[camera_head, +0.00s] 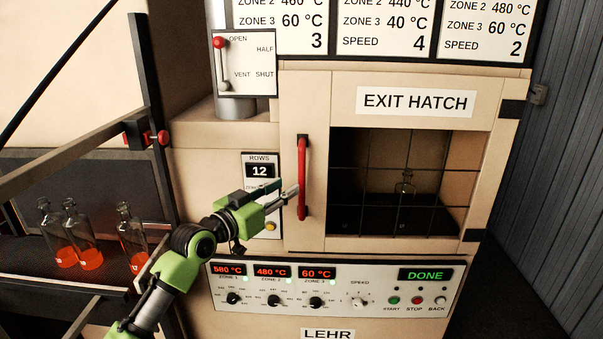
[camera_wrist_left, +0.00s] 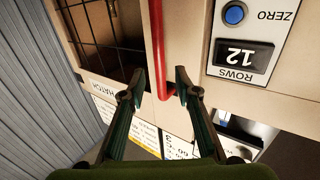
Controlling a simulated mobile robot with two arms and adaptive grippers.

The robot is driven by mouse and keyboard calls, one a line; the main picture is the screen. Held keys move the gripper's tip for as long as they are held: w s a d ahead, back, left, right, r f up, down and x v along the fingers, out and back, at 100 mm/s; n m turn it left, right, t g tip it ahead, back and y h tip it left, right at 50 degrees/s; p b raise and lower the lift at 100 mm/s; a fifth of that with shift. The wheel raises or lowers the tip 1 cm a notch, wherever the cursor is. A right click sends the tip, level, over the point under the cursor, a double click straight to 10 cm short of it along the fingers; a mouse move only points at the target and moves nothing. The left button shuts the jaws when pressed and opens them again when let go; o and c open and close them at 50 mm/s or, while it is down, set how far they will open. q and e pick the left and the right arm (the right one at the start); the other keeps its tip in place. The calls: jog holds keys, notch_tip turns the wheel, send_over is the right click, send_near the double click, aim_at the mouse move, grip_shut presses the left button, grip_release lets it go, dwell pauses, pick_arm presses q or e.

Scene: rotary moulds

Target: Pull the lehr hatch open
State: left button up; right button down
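The lehr's exit hatch (camera_head: 389,87) is a beige door with a dark barred window, and it looks closed. Its upright red handle (camera_head: 302,178) is on the door's left side. My left gripper (camera_head: 284,190) is at the left of the handle's lower half. In the left wrist view, the open gripper (camera_wrist_left: 157,83) has its fingertips on either side of the red handle (camera_wrist_left: 158,45), with gaps showing. I cannot tell how deep the handle sits between them. My right gripper is not in view.
A control panel (camera_head: 340,285) with knobs and a green DONE display is below the hatch. A ROWS counter (camera_head: 260,170) is left of the handle. Several flasks with orange liquid (camera_head: 77,232) stand at the left.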

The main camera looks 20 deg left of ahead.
aim_at(300, 179)
pick_arm(q)
jog(key=p+x, duration=0.1)
jog(key=x, duration=0.7)
jog(key=shift+w+d, duration=0.1)
jog(key=shift+c, duration=0.4)
grip_shut()
